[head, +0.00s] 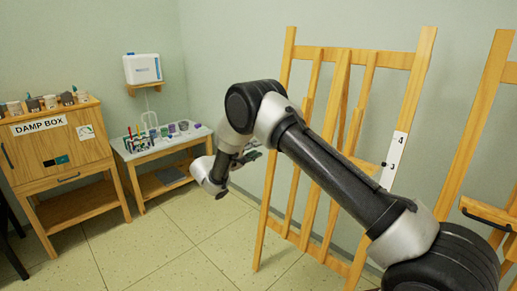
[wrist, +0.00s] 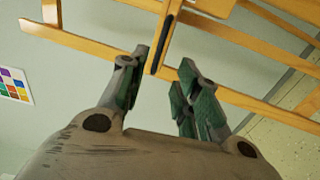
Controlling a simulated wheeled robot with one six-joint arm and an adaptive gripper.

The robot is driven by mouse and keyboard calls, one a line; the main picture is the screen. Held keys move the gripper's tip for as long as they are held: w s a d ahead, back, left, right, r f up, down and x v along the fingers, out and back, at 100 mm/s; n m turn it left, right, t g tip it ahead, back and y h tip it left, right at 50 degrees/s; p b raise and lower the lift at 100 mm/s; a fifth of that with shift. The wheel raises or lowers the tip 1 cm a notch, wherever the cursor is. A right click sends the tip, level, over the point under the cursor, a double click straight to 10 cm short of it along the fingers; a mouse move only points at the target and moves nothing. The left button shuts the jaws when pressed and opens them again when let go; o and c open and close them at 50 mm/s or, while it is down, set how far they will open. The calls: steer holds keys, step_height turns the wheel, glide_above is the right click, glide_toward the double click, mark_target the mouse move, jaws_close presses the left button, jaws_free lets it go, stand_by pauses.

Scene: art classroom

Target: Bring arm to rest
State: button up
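My arm reaches across the right half of the head view, from the lower right corner up to a bent elbow and then down to the wrist. My gripper shows in the wrist view (wrist: 160,78) with its two fingers spread apart and nothing between them. Beyond the fingers the wrist view shows wooden easel bars (wrist: 240,40) against the wall.
A wooden easel (head: 282,135) stands close behind my arm, and another easel (head: 475,115) is at the right. A damp box cabinet (head: 60,150) and a small table (head: 160,148) with jars stand at the left. A white dispenser (head: 142,68) hangs above. The floor (head: 170,240) at front left is clear.

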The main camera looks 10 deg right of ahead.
steer(key=s+d+f+n+g, duration=0.3)
steer(key=s+d+f+g, duration=0.15)
steer(key=f, duration=0.25)
steer(key=s+d+r+g+y, duration=0.2)
steer(key=s+d+g, duration=0.3)
steer(key=s, duration=0.4)
steer(key=s+d+r+m+t+y, duration=0.1)
steer(key=s+d+r+m+y, duration=0.2)
steer(key=s+r, duration=0.5)
steer(key=s+d+r+m+t+y, duration=0.1)
steer(key=s+d+r+m+y, duration=0.2)
steer(key=s, duration=1.3)
steer(key=s+d+r+m+t+y, duration=0.1)
steer(key=s+d+r+m+y, duration=0.3)
steer(key=s+r, duration=0.9)
steer(key=d+y, duration=0.2)
steer(key=d, duration=0.1)
steer(key=shift+d+y, duration=0.25)
steer(key=shift+y, duration=0.05)
steer(key=shift+r, duration=0.1)
